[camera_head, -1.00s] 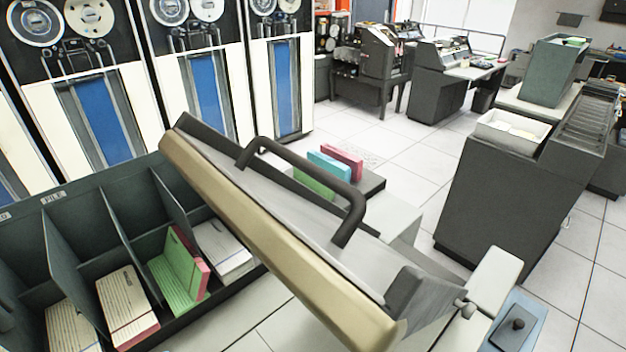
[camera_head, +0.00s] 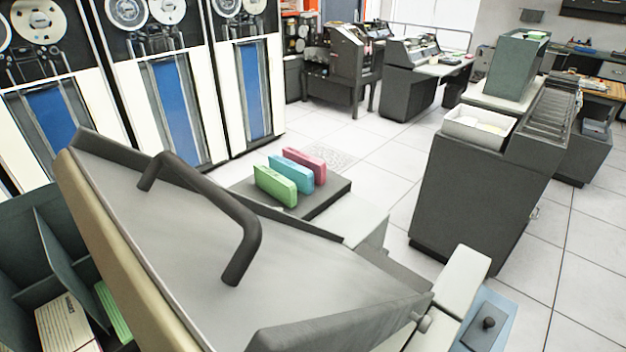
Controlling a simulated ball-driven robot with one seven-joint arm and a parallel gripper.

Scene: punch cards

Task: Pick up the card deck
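Three card decks, one green (camera_head: 274,187), one teal (camera_head: 291,172) and one pink (camera_head: 306,164), stand on edge in a row on a dark grey platform (camera_head: 322,204). More cards lie in a dark green compartment bin (camera_head: 28,222) at the lower left. There a cream card stack (camera_head: 64,328) and a green stack (camera_head: 115,316) show partly, cut off by the large panel in front. Which deck is the one meant, I cannot tell. My gripper is not seen in this view.
A large tilted grey panel (camera_head: 190,250) with a black handle (camera_head: 222,205) fills the near foreground. Tall tape cabinets (camera_head: 175,95) stand at the left. A dark cabinet bearing a white tray (camera_head: 478,130) stands at the right. Open tiled floor (camera_head: 385,165) lies between.

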